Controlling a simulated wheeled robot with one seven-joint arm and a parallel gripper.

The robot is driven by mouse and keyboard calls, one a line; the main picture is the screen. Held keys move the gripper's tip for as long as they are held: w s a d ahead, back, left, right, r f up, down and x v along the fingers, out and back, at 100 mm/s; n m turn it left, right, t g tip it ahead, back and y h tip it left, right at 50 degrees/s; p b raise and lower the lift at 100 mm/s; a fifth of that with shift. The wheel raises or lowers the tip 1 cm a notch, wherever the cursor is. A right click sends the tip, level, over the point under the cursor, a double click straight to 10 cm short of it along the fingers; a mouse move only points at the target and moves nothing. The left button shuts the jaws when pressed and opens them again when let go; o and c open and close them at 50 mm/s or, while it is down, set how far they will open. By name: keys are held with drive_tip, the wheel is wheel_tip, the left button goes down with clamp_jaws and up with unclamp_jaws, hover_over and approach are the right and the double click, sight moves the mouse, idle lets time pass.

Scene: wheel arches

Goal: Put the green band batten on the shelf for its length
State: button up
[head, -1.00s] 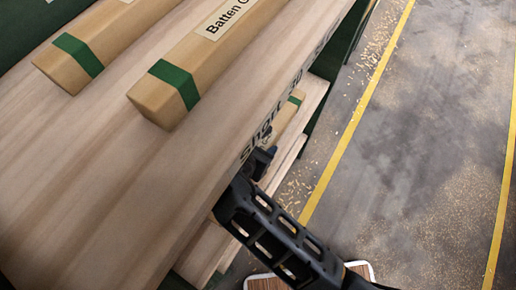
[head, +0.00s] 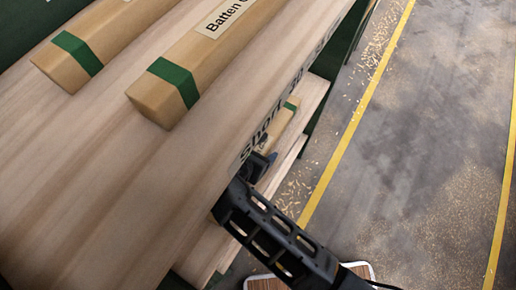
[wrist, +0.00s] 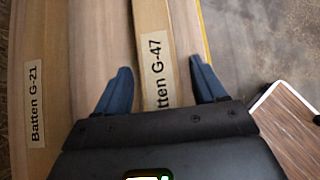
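A batten with a green band (head: 278,125) lies on a lower shelf, partly hidden under the upper shelf's edge. My gripper (head: 262,160) is at its near end. In the wrist view a tan batten labelled "…tten G-47" (wrist: 155,50) runs between the two blue-grey fingers of my gripper (wrist: 160,88). The fingers are apart, one on each side, with narrow gaps showing. No band shows in that view. The upper shelf (head: 130,180) has "Short 30" lettering on its edge and bears two more green-banded battens (head: 180,90) (head: 80,55).
A batten labelled "Batten G-21" (wrist: 36,100) lies to the left in the wrist view. A brown panel with a pale rim (wrist: 285,120) is at the right. The floor (head: 430,140) right of the shelves is open, with wood shavings and yellow lines.

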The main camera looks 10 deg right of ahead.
drive_tip(key=v, duration=1.2)
drive_tip(key=shift+p, duration=0.35)
drive_tip(key=s+d+f+m+t+y, duration=0.1)
drive_tip(key=s+d+f+m+y, duration=0.2)
drive_tip(key=s+d+m, duration=0.35)
drive_tip(key=s+d+f+m+y, duration=0.3)
drive_tip(key=d+f+m, duration=0.1)
drive_tip(key=d, duration=0.5)
drive_tip(key=s+d+r+m+t, duration=0.3)
drive_tip(key=s+r+m, duration=0.3)
drive_tip(key=r+m, duration=0.3)
drive_tip(key=s+d+r+m+t, duration=0.4)
drive_tip(key=r+m, duration=0.5)
drive_tip(key=r, duration=0.3)
drive_tip(key=shift+s+d+r, duration=0.3)
drive_tip(key=shift+s+d, duration=0.35)
drive_tip(key=shift+s, duration=0.6)
